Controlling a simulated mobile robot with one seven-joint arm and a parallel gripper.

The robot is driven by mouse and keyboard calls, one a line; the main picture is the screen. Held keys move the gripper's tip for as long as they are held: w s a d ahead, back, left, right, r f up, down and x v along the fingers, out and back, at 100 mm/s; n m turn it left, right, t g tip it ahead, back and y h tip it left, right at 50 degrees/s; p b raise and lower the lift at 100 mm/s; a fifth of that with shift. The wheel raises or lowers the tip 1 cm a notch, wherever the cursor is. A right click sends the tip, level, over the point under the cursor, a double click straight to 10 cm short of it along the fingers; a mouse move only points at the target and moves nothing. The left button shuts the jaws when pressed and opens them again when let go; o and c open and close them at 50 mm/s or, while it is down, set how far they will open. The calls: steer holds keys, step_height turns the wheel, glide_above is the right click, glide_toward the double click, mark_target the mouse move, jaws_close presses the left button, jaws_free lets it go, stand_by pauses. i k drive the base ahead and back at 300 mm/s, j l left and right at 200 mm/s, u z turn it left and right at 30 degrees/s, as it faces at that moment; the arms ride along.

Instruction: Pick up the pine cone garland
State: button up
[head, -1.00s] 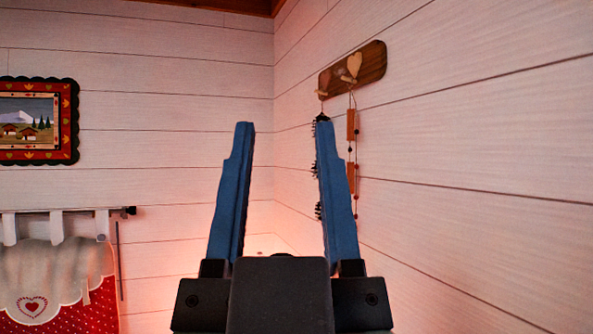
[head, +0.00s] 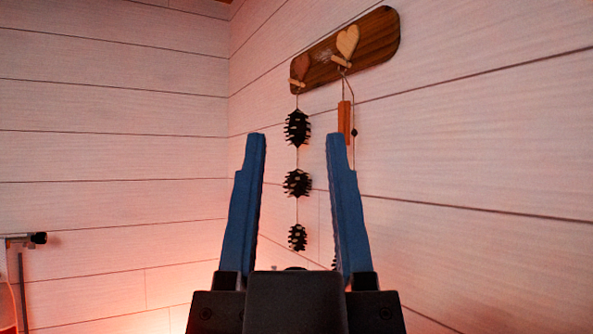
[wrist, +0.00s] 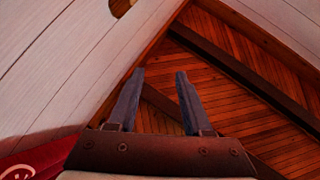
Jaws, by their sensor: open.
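The pine cone garland (head: 297,184) hangs on a thin cord from the left peg of a wooden heart rack (head: 345,47) on the right wall. Its dark cones hang in a vertical line, and in the head view they show between my two blue fingers. My gripper (head: 297,140) is open and empty, pointing up toward the rack. The garland looks farther off than the fingers, and nothing shows them touching. A dark bit beside the right finger may be a lower cone, partly hidden. In the wrist view my gripper (wrist: 160,73) is open with only the wooden ceiling behind it.
A second hanging string with wooden pieces (head: 344,117) hangs from the right peg, partly behind my right finger. A curtain rod end (head: 38,238) is at the far left.

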mark_target(298, 182)
steer(key=i+j+z, duration=0.15)
steer(key=i+j, duration=0.85)
steer(key=i, duration=0.1)
